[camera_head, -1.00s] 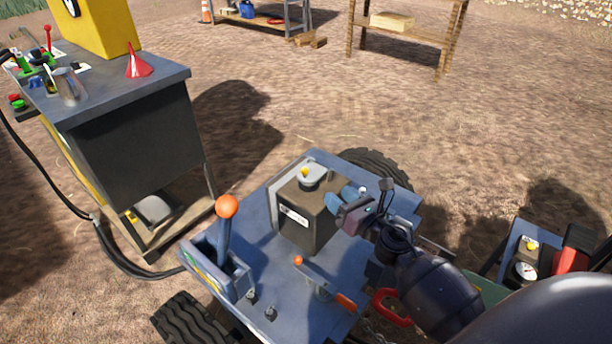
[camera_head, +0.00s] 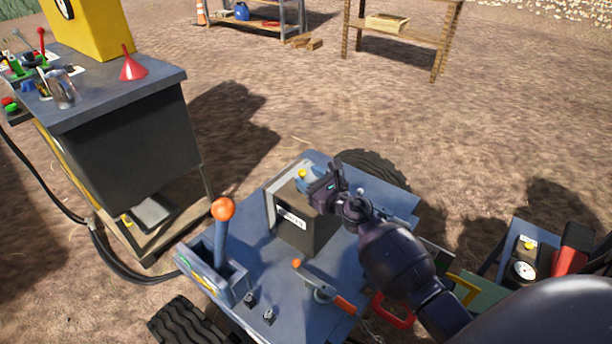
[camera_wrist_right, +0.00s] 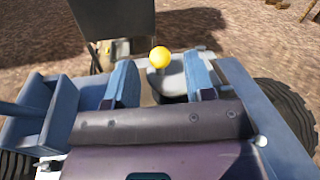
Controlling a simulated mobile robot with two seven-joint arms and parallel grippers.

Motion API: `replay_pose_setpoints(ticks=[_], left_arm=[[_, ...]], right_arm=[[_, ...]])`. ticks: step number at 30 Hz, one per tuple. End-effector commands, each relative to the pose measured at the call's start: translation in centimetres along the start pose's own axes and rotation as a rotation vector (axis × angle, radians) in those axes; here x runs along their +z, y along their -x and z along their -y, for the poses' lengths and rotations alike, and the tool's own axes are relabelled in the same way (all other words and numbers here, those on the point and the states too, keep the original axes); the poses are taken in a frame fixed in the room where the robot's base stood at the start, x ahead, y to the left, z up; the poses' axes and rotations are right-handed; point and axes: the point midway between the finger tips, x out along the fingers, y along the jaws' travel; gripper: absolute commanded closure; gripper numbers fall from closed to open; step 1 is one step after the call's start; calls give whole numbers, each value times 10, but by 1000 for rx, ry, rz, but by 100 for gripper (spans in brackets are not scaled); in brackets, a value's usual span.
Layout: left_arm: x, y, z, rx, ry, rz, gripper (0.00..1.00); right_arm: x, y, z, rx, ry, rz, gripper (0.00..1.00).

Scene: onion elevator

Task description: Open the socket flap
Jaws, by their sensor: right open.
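The socket flap shows in the right wrist view as a grey lid (camera_wrist_right: 172,80) with a yellow ball knob (camera_wrist_right: 159,57). It is on top of a dark box (camera_head: 304,228) on the blue cart deck. In the head view the yellow knob (camera_head: 302,174) shows beside my gripper, which hides much of the flap. My right gripper (camera_head: 310,184) is open over the box top. In the right wrist view its two blue fingers (camera_wrist_right: 160,82) stand apart on either side of the knob and the flap, with nothing clearly gripped. My left gripper is not in view.
An orange-knobbed lever (camera_head: 223,210) and an orange-ended handle (camera_head: 325,288) stand on the deck near the box. A dark cabinet (camera_head: 135,140) with a red funnel (camera_head: 133,65) stands at left. A gauge unit (camera_head: 523,270) is at right. Open dirt lies behind.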

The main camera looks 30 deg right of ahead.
Motion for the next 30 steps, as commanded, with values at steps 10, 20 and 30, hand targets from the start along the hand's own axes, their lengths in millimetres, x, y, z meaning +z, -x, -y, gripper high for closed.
replay_pose_setpoints(ticks=[10,20,30], left_arm=[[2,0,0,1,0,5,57],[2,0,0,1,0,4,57],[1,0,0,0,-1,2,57]], right_arm=[[-1,-16,0,0,-1,-1,51],[0,-15,0,-1,-1,-1,74],[1,-15,3,-6,0,0,100]])
